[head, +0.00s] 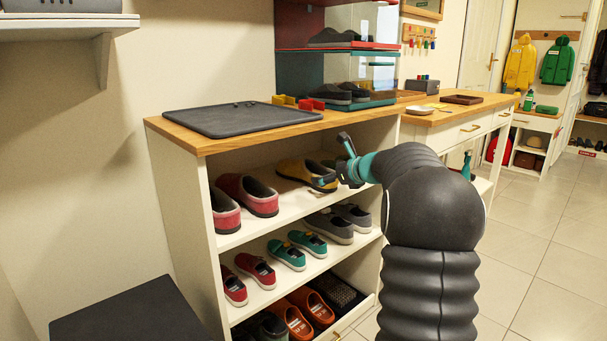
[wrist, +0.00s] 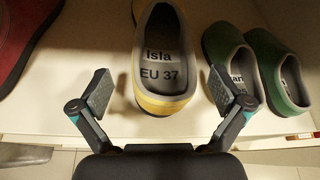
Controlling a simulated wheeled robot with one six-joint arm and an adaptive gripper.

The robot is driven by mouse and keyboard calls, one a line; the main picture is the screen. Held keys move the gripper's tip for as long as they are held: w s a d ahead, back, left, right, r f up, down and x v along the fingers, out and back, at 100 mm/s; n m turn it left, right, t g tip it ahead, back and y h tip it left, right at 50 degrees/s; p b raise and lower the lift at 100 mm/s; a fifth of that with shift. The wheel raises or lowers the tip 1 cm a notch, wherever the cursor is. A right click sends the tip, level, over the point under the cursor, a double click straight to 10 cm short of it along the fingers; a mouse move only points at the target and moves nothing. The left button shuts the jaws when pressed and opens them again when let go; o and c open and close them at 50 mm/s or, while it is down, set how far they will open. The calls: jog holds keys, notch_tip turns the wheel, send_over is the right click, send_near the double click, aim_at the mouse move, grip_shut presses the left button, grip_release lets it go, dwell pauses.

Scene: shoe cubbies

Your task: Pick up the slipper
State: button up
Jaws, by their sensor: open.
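A yellow slipper (head: 296,172) with a grey lining sits on the top shelf of the white shoe cubby. In the wrist view the yellow slipper (wrist: 166,103) has "Isla EU 37" printed on its insole, and its heel end faces me. My gripper (head: 333,163) is at the front of that shelf. In the wrist view my gripper (wrist: 162,92) is open and empty, with one finger on each side of the slipper's heel and gaps between. The slipper's toe runs out of the top of the wrist view.
Green slippers (wrist: 279,72) stand close to the right finger. A red shoe (wrist: 20,40) lies at the left; pink-red shoes (head: 258,196) share the shelf. Lower shelves hold teal, grey, red and orange shoes. A wooden top (head: 205,147) with a dark tray lies above.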

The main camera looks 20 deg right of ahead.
aim_at(306, 169)
jog(key=x, duration=0.5)
jog(key=shift+d, duration=0.2)
jog(key=c, duration=1.3)
